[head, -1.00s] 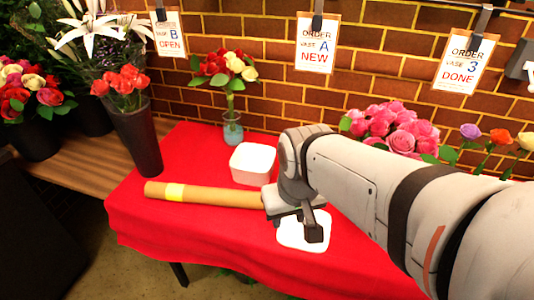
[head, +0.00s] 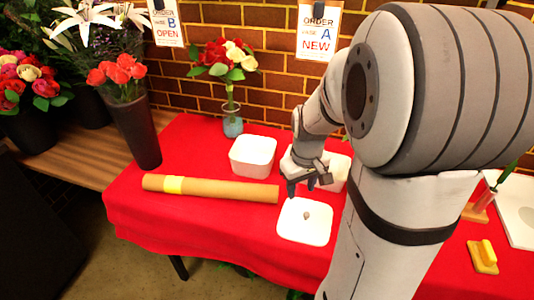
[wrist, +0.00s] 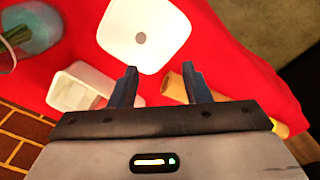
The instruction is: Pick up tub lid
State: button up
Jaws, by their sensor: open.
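The tub lid (head: 298,231) is a white rounded square with a small grey-brown knob in its middle. It lies flat on the red cloth near the table's front edge. In the wrist view the lid (wrist: 160,22) lies beyond my fingertips, toward the top, with its knob in clear sight. My gripper (head: 307,187) is open and empty, just behind the lid in the head view and apart from it. Its two dark fingers (wrist: 160,70) stand apart in the wrist view. Its exact height above the table is hard to tell.
A white tub (head: 253,156) stands left of my gripper; another white container (head: 339,173) is partly hidden behind it. A cardboard roll (head: 230,192) lies at left. A glass vase (head: 232,124) holds flowers near the brick wall. A yellow block (head: 484,257) lies at right.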

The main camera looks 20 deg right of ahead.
send_near(306, 214)
jog(key=w+d, duration=0.1)
jog(key=w, duration=0.1)
jog(key=shift+n+g, duration=0.3)
jog(key=shift+g, duration=0.1)
jog(key=f, duration=0.5)
jog(key=s+f, duration=0.1)
jog(key=f, duration=0.2)
jog(key=shift+s+a+f+b, duration=0.1)
jog(key=shift+a+f+b, duration=0.2)
jog(key=shift+f+b, duration=0.1)
jog(key=shift+r, duration=0.1)
grip_shut()
